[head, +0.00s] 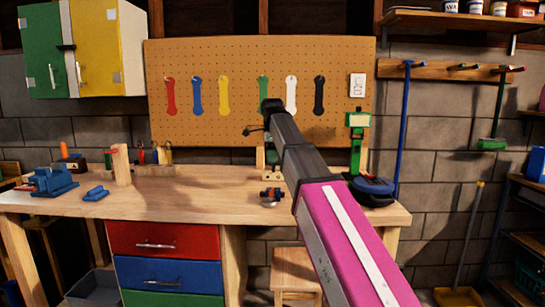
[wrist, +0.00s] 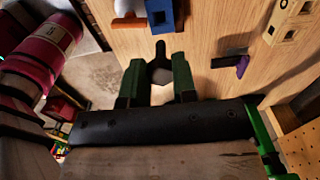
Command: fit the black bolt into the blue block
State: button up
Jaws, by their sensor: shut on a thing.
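My gripper (wrist: 158,72) shows in the wrist view, its two green fingers shut on the black bolt (wrist: 160,66). The bolt is dark, with a narrow end pointing up the picture and a wider part between the fingers. The blue block (wrist: 160,13) is at the top edge of the wrist view, beyond the bolt's tip and apart from it; it is partly cut off.
The wooden workbench (head: 200,195) carries a blue vise (head: 50,181) and a small blue piece (head: 96,194) at left.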

jog(key=shift+f, duration=4.25)
jog(key=shift+f, duration=0.35)
jog(key=shift+f, duration=0.2)
